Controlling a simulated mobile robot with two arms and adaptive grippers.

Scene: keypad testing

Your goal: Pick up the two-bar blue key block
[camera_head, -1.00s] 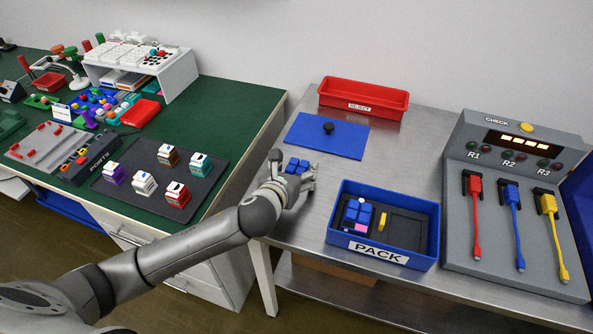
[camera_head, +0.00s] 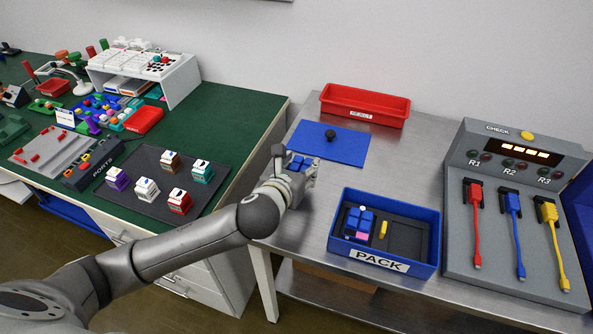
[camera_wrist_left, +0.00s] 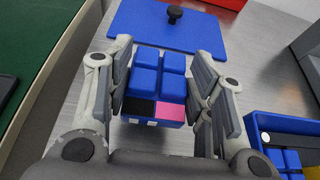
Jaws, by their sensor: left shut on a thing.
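The blue key block (camera_wrist_left: 158,75) is between the fingers of my left gripper (camera_wrist_left: 160,88) in the wrist view. It has several blue keys on top, a black and a pink patch at its near end, and two small white marks on its front face. My left gripper (camera_head: 297,172) is shut on it, with a finger on each side. In the head view the block (camera_head: 299,163) is partly hidden by the hand, over the steel table's left part. My right gripper is not in view.
A blue PACK box (camera_head: 427,262) holding a similar blue block and a yellow piece stands to the right. Behind are a blue lidlike plate (camera_head: 345,149) with a black knob and a red bin (camera_head: 364,106). A grey CHECK console (camera_head: 462,240) stands at far right.

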